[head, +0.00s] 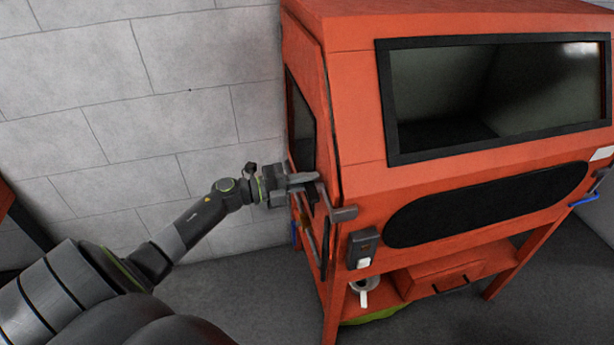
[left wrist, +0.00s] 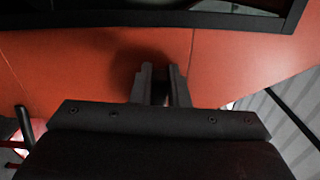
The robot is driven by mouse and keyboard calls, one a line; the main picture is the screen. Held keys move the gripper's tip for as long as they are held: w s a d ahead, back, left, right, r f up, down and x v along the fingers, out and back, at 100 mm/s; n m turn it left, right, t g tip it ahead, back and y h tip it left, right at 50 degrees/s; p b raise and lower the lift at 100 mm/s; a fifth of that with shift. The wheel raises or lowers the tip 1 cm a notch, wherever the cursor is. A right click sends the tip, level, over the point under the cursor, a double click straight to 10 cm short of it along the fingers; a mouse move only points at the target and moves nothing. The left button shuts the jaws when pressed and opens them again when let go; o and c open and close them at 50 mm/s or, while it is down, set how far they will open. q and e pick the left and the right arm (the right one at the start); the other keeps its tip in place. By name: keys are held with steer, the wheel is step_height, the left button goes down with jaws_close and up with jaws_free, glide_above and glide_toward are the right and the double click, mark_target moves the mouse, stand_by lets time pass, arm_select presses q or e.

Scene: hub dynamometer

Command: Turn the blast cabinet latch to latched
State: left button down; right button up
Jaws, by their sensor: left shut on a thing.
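The blast cabinet (head: 360,125) is a large orange-red box on legs, with its side door on the left. The dark grey latch (head: 343,213) is at the front left edge of the cabinet, beside the door. My left gripper (head: 312,183) is at the side door, shut on the latch's handle, which it mostly hides. In the left wrist view the two fingers (left wrist: 160,82) are close together in front of the orange panel (left wrist: 80,70). The held part is too dark there to make out. My right gripper is not in view.
A dark window (head: 490,95) and a long black panel (head: 490,205) are on the cabinet's front. A small dark switch box (head: 362,246) is just below the latch. A grey block wall (head: 150,90) stands to the left, with open floor before it.

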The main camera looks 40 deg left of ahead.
arm_select(q)
steer(key=shift+f+n, duration=0.1)
steer(key=shift+n, duration=0.4)
steer(key=c, duration=1.4)
jaws_free()
steer(key=shift+s+a+f, duration=0.2)
steer(key=shift+s+a, duration=0.15)
steer(key=shift+s, duration=0.05)
steer(key=b+v, duration=0.4)
steer(key=v, duration=1.2)
steer(key=shift+s+r, duration=0.15)
steer(key=shift+a, duration=0.1)
